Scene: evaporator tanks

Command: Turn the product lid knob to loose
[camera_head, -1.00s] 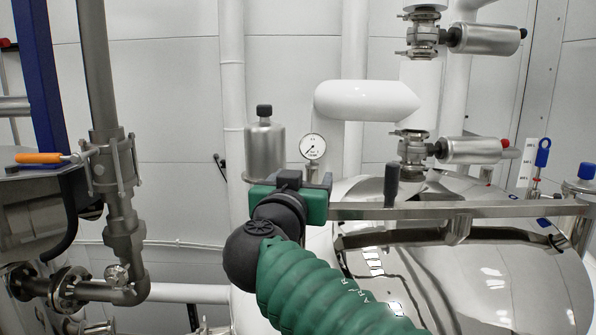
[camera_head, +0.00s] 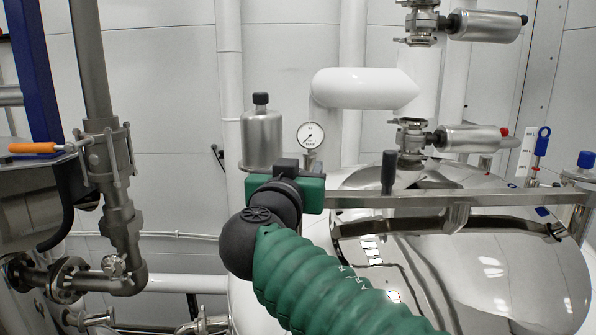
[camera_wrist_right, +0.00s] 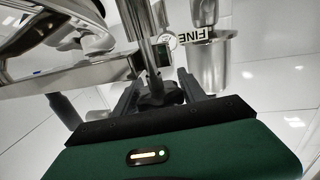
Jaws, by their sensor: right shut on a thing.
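The polished tank lid (camera_head: 470,255) fills the right of the head view, with a flat steel bar (camera_head: 450,197) running across it. My right gripper (camera_wrist_right: 157,88) is at the left end of this bar; in the head view its green and black body hides its fingertips and what they hold. In the wrist view its two dark fingers are closed around a dark knob (camera_wrist_right: 154,86) at the foot of a steel rod. Which way the knob is turned cannot be told. My left gripper is not in view.
An upright black handle (camera_head: 388,172) stands on the bar. A steel canister (camera_head: 261,138) and a pressure gauge (camera_head: 310,135) are just behind my right gripper. A pipe valve with an orange handle (camera_head: 33,148) is at the left. White pipes stand behind.

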